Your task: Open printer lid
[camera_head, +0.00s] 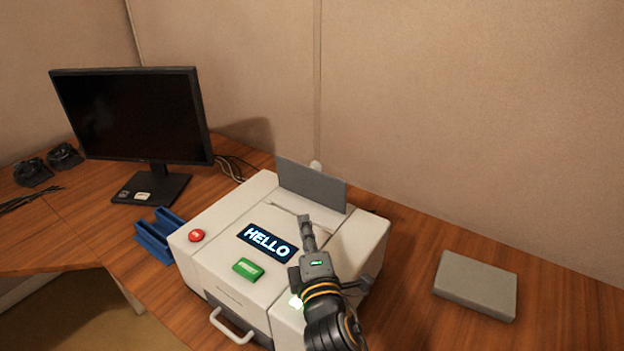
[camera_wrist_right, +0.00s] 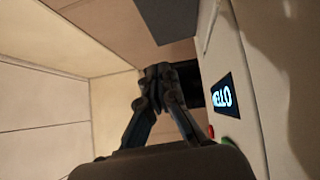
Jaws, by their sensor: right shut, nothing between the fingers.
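The printer (camera_head: 213,263) is a white box on the wooden desk, with a lit HELLO display, a red button (camera_head: 197,235) and a green button (camera_head: 248,268) on its flat top. A grey panel (camera_head: 312,186) stands upright behind a slot at the back of the top. A pale handle (camera_head: 231,325) is on its front. My right gripper (camera_head: 306,222) is shut and empty over the right part of the printer, right of the display. Contact with the top cannot be told. In the right wrist view the closed fingers (camera_wrist_right: 157,72) show beside the printer's display (camera_wrist_right: 222,96). My left gripper is not in view.
A black monitor (camera_head: 130,115) stands on the desk (camera_head: 408,290) at the left. A blue holder (camera_head: 153,240) sits left of the printer. A flat grey box (camera_head: 476,285) lies at the right. A wall (camera_head: 470,120) rises behind. Desk between printer and grey box is clear.

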